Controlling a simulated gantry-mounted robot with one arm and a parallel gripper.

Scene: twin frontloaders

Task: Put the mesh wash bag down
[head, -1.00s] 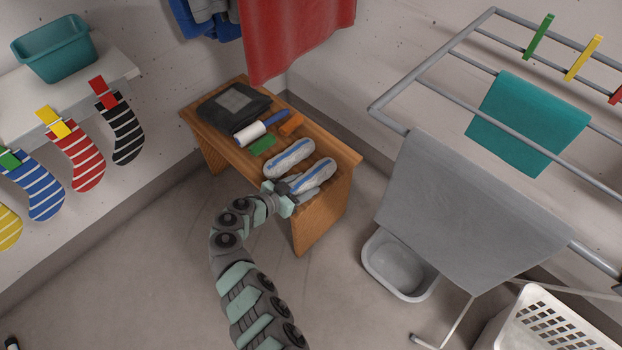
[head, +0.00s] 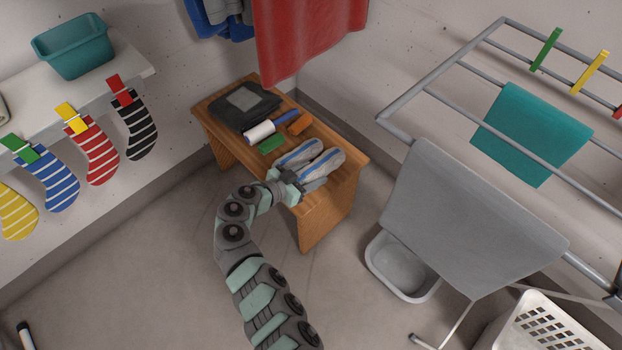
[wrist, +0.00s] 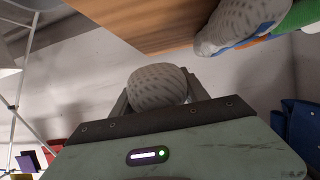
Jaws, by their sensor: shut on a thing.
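The held mesh wash bag (head: 325,162) is pale and rounded with a blue stripe. My gripper (head: 306,182) is shut on its near end. In the wrist view, the mesh end of the held bag (wrist: 157,86) shows between the fingers. A second, similar pale bag with a blue stripe (head: 297,153) lies on the wooden bench (head: 345,162), just left of the held one; it also shows in the wrist view (wrist: 238,22). The held bag is over the bench's right end. I cannot tell whether its underside touches the wood.
A drying rack with a grey cloth (head: 470,220) stands right. A red cloth (head: 305,35) hangs behind the bench.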

